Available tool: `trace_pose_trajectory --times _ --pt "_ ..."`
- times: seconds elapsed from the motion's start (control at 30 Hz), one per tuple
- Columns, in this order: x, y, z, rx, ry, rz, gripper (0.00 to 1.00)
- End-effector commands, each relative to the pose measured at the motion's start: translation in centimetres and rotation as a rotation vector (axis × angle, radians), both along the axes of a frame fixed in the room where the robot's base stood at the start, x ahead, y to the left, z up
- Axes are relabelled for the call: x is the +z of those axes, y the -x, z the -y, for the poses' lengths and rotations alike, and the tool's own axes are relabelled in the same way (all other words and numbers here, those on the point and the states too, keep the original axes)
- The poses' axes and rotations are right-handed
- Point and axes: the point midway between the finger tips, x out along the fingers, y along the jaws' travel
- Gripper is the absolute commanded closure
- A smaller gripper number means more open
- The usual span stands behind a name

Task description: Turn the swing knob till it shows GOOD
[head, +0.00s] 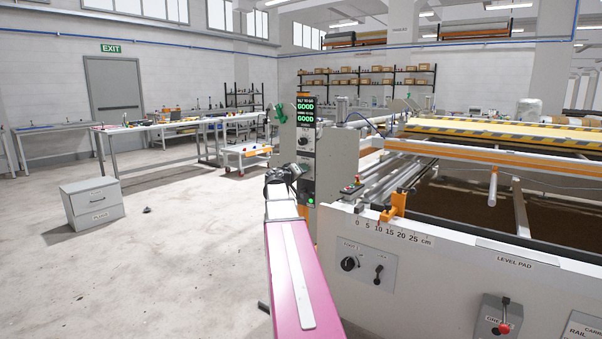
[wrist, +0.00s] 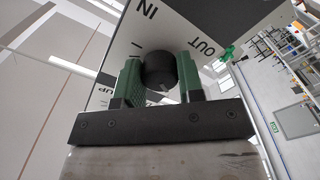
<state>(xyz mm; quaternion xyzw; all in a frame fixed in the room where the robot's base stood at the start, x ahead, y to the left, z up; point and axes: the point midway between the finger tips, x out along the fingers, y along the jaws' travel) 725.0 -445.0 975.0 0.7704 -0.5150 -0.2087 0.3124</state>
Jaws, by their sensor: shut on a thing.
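A dark display (head: 305,111) at the top of the control post shows GOOD in green on two lines; its small captions are hard to read. A black knob (head: 303,141) sits just below it. My gripper (head: 295,170) is at the lower panel (head: 306,164) of the post. In the wrist view, my gripper (wrist: 160,80) has its green pads on either side of a round black knob (wrist: 159,68) and is shut on it. The panel around it (wrist: 176,26) reads IN, OUT and, partly hidden, UP. I cannot read a swing label on this knob.
A green light (head: 311,201) glows low on the post. The machine's white front (head: 450,255), with a ruler scale, knobs and a red-tipped lever (head: 505,327), stands to the right. A grey cabinet (head: 92,203) stands on the left, with open floor around it.

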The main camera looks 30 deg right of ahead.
Motion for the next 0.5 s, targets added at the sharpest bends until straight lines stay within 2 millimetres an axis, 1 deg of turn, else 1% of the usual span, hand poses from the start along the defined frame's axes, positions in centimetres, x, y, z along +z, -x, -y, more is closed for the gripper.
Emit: trace_pose_trajectory --times 0.47,0.5 --pt "-0.06 0.04 -0.06 0.000 0.004 -0.014 0.89" --pt "-0.06 0.04 -0.06 0.000 0.004 -0.014 0.62"
